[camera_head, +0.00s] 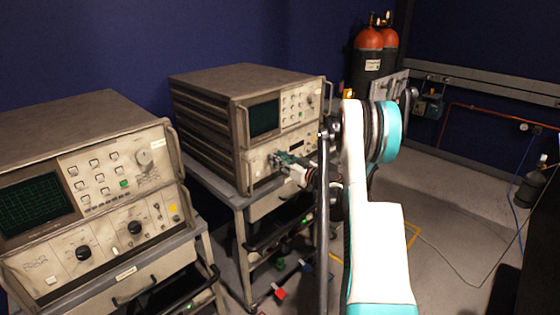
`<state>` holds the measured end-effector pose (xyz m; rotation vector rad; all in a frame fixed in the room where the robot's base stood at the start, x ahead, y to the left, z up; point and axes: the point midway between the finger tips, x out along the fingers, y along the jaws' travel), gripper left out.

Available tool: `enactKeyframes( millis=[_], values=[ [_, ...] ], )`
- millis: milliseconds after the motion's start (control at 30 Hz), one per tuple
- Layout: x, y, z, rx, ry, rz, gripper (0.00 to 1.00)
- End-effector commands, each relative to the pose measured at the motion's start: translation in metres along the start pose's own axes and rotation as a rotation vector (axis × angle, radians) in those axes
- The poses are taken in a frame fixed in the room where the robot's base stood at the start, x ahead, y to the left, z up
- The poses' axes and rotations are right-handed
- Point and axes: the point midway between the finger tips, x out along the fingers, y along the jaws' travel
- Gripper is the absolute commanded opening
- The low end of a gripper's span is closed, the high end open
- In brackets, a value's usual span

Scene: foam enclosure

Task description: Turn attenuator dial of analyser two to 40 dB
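Two beige analysers stand on carts. The near-left analyser (90,180) has a dark green-grid screen, rows of buttons and black dials on its lower panel. The farther analyser (245,85) stands at the centre, with a similar screen and panel. The number labels are too small to read. My gripper (280,160) is at the lower front panel of the farther analyser, pointing left toward it. The dial there is hidden or too small to make out. Whether the fingers touch or hold anything cannot be seen. No dB setting is legible.
The farther analyser has metal handles (329,97) at its front edge, close to my arm. Its cart (240,200) has lower shelves with small items. Red-topped gas cylinders (369,40) stand at the back wall. The floor (450,200) at the right is mostly clear, with a cable across it.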

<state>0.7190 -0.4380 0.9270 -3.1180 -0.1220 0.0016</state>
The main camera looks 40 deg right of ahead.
Motion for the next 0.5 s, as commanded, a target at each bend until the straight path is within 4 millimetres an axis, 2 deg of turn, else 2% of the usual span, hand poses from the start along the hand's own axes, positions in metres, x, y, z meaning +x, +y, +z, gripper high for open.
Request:
enactKeyframes(
  millis=[267, 500],
  values=[
    [0.0000, 0.0000, 0.0000, 0.012, 0.000, 0.000, 0.04],
    [0.0000, 0.0003, 0.0001, 0.100, 0.000, 0.000, 0.04]
  ],
)
